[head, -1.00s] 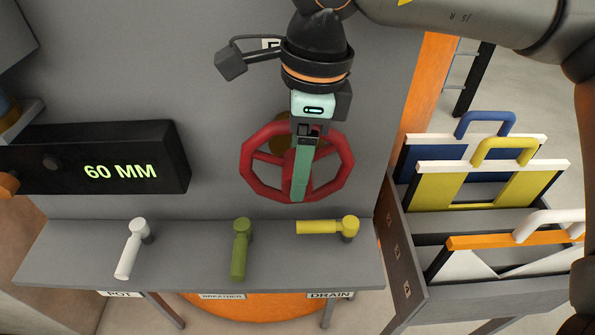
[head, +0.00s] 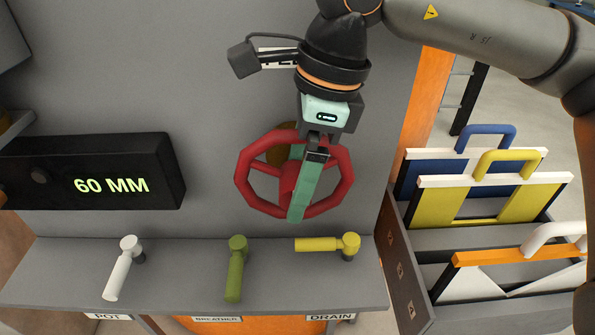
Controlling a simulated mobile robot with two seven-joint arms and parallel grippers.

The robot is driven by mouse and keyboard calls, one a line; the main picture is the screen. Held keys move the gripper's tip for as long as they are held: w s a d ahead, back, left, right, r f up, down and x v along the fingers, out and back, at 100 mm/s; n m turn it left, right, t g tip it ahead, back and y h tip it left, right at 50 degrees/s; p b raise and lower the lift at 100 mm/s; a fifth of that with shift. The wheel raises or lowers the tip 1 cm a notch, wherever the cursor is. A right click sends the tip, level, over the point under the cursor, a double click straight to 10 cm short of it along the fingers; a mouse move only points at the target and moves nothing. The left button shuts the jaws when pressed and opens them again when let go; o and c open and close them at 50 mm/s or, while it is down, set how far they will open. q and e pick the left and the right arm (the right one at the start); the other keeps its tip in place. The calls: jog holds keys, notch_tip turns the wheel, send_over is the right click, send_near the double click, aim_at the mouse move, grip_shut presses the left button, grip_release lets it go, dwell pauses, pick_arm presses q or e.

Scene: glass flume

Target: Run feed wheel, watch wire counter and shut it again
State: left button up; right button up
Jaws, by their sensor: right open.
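The red feed wheel (head: 243,190) stands on the grey panel in the middle of the head view. Its label above is mostly hidden by my right wrist. My right gripper (head: 296,216) is open, with its green fingers in front of the wheel, over the hub and lower rim. I cannot tell whether the fingers touch the wheel. The black counter box (head: 150,158) to the left reads "60 MM" in green. My left gripper is not in view.
Below the wheel, a grey shelf carries a white lever (head: 122,268), a green lever (head: 235,268) and a yellow lever (head: 318,244), above labels POT, BREATHER and DRAIN. At right, a grey rack (head: 402,262) holds panels with blue, yellow and white handles.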

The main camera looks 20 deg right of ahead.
jog(key=w+v, duration=0.1)
jog(key=v, duration=1.1)
jog(key=shift+s+r, duration=0.3)
jog(key=shift+s, duration=0.2)
jog(key=shift+d, duration=0.1)
